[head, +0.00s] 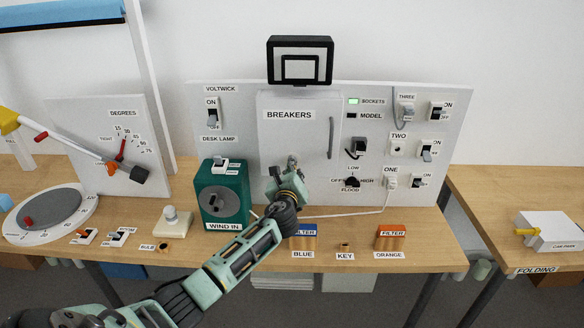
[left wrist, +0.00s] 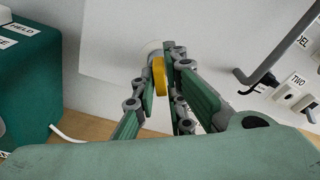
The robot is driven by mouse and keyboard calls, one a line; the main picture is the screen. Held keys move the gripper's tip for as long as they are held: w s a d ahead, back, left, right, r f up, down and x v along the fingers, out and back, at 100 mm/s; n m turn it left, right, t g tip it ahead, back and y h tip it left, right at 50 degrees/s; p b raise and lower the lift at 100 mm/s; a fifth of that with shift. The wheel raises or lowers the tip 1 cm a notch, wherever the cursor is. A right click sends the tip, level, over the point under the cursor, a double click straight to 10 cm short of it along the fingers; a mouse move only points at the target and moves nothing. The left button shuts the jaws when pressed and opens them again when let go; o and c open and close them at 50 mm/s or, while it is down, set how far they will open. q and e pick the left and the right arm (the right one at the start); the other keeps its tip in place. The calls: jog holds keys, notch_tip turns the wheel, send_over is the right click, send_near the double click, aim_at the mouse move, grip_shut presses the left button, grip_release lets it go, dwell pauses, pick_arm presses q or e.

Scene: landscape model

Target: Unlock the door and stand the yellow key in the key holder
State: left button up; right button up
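The white cabinet door (head: 300,137) labelled BREAKERS stands closed in the panel, with a dark handle (head: 331,138) on its right side; the handle also shows in the left wrist view (left wrist: 262,68). My left gripper (head: 292,166) is at the door's lower part. In the left wrist view, its fingers (left wrist: 160,85) close around the yellow key (left wrist: 159,76), which points at a pale round lock (left wrist: 151,50) on the door. How deep the key sits is hidden. The small wooden key holder (head: 345,246) stands empty behind the KEY label. My right gripper is out of view.
The green WIND IN box (head: 221,195) stands left of my gripper. Blue (head: 303,240) and orange (head: 391,237) filter blocks flank the key holder. A white cable (head: 345,216) runs along the table behind them. Switches and plugs fill the panel's right side.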

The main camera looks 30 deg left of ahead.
pick_arm(q)
grip_shut()
jog(key=shift+f, duration=0.1)
jog(key=n+b, duration=0.4)
jog(key=n, duration=0.1)
jog(key=shift+n+t, duration=0.3)
dwell(0.6)
dwell(0.4)
